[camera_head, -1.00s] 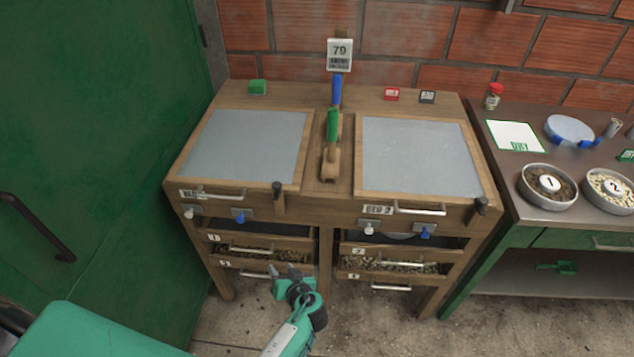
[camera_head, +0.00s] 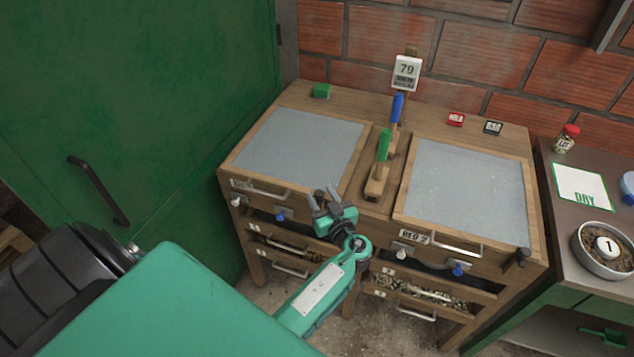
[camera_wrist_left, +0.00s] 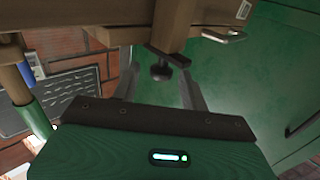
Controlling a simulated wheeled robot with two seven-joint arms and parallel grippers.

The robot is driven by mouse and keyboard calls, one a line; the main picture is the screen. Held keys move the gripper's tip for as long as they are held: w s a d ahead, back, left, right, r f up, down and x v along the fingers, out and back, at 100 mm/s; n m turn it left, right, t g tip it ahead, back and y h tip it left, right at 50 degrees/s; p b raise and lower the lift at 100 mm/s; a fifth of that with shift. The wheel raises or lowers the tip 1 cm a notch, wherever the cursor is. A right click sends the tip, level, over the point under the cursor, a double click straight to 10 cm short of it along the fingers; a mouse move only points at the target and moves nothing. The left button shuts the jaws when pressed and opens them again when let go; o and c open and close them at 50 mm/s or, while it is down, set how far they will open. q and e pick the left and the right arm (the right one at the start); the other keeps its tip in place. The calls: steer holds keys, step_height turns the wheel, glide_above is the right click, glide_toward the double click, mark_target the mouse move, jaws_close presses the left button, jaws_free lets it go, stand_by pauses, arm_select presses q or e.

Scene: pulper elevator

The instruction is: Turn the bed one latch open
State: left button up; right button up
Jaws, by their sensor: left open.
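Bed one is the left wooden bed with a grey top (camera_head: 300,145). Its front label is partly readable at its left end. In the left wrist view, a dark latch with a round knob (camera_wrist_left: 160,72) and a short flat bar sits on the wood, between my two fingers as seen from there. In the head view my gripper covers that front right corner, so the latch is hidden. My left gripper (camera_head: 325,198) is open and empty, at the front right corner of bed one. It also shows in the left wrist view (camera_wrist_left: 160,88). I cannot tell whether it touches the latch. My right gripper is not in view.
Bed two (camera_head: 470,190) stands to the right, with a dark latch (camera_head: 523,257) at its front right corner. Green (camera_head: 384,146) and blue (camera_head: 397,108) handles stand between the beds. Drawers sit below. A green door (camera_head: 130,100) is at left, a side table (camera_head: 560,230) at right.

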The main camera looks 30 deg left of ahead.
arm_select(q)
steer(key=shift+p+x, duration=0.45)
steer(key=shift+x, duration=1.4)
